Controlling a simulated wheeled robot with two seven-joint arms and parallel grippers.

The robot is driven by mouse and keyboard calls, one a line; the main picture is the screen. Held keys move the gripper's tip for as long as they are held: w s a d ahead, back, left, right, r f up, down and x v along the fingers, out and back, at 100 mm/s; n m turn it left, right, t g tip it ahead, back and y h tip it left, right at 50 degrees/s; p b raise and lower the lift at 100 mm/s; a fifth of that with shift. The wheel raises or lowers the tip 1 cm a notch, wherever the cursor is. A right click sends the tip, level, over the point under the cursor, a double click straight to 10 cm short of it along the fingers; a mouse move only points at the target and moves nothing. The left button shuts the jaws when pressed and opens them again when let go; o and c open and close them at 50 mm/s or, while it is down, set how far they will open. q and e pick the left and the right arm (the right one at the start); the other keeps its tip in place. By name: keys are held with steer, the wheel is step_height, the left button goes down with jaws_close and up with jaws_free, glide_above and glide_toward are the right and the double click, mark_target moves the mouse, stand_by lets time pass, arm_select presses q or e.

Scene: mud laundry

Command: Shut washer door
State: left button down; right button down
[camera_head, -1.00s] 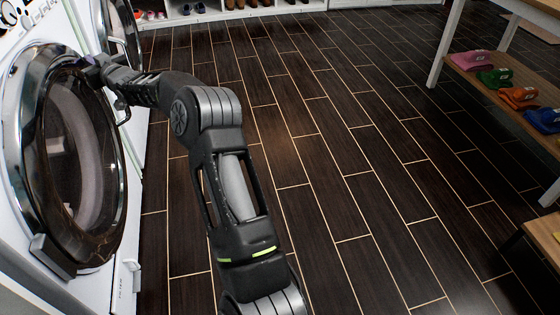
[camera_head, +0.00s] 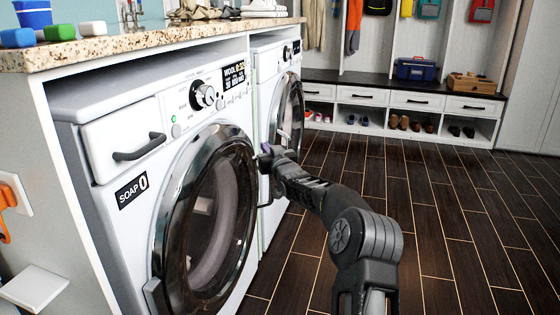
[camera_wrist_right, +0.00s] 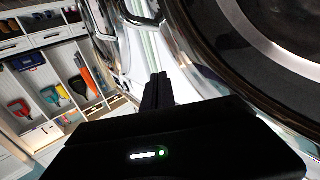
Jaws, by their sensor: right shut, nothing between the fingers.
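The near white washer (camera_head: 108,195) has a round door with a dark glass and a shiny chrome rim (camera_head: 205,220). The door lies flush or nearly flush against the washer's front; I cannot tell whether it is latched. My right gripper (camera_head: 266,156) is shut and empty, at the door's right edge; I cannot tell whether it touches the rim. In the right wrist view the shut fingers (camera_wrist_right: 158,90) point along the washer front, with the door's rim and glass (camera_wrist_right: 235,45) close on the right. My left gripper is out of view.
A second washer (camera_head: 277,95) stands just beyond. A granite counter (camera_head: 150,45) with several coloured blocks runs above both. Shoe cubbies (camera_head: 400,115) line the back wall. The dark tiled floor (camera_head: 450,220) on the right is clear.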

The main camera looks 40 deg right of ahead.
steer(key=s+d+p, duration=0.3)
steer(key=s+d, duration=0.2)
steer(key=s, duration=0.4)
steer(key=shift+d, duration=0.4)
steer(key=shift+f, duration=0.1)
